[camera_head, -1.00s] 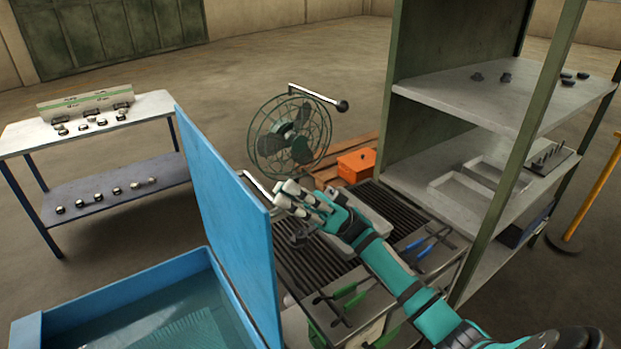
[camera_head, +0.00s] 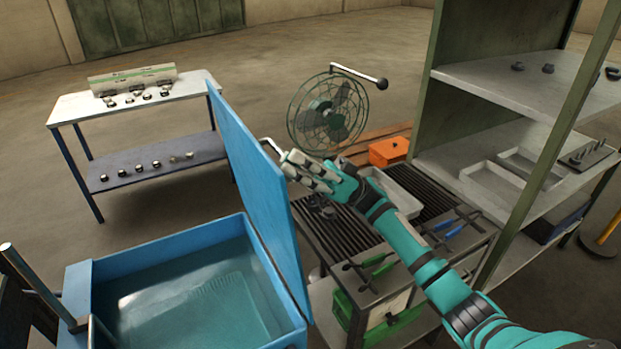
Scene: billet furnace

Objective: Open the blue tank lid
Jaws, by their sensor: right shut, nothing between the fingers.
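The blue tank (camera_head: 168,239) stands at the lower left, with clear water and a ribbed shape inside it. Its blue lid (camera_head: 254,180) stands upright along the tank's right side, so the tank is open. A metal handle (camera_head: 270,145) shows at the lid's far right edge. My right gripper (camera_head: 290,165) is shut and empty, just right of the lid near that handle. I cannot tell whether its fingertips touch the lid. My left gripper is not in view.
A slatted cart (camera_head: 340,232) with tongs and a tray lies under my right arm. A green shelf rack (camera_head: 505,140) stands at the right. A fan (camera_head: 328,112) and an orange box (camera_head: 388,151) stand behind. A white table (camera_head: 140,101) stands at the back left.

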